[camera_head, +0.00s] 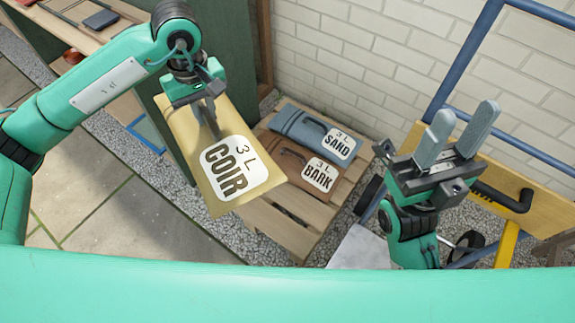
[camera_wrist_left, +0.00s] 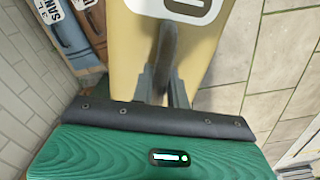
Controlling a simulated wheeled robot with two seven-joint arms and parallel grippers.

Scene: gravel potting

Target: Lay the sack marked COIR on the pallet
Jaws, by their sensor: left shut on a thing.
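The tan sack marked COIR (camera_head: 205,178) hangs tilted from my left gripper (camera_head: 208,108), which is shut on its dark handle. The sack is above the left part of the wooden pallet (camera_head: 287,232) and hides some of it. It also shows in the left wrist view (camera_wrist_left: 140,55), with the handle (camera_wrist_left: 166,55) between the fingers. On the pallet lie a blue-grey sack marked SAND (camera_head: 297,122) and a brown sack marked BARK (camera_head: 285,160). My right gripper (camera_head: 462,140) is open and empty, to the right of the pallet.
A white brick wall (camera_head: 350,60) stands behind the pallet. A blue-framed trolley (camera_head: 455,65) with a yellow board (camera_head: 535,185) stands at the right. A wooden shelf (camera_head: 75,25) is at the upper left. Grey gravel (camera_head: 125,150) and paving (camera_head: 110,225) surround the pallet.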

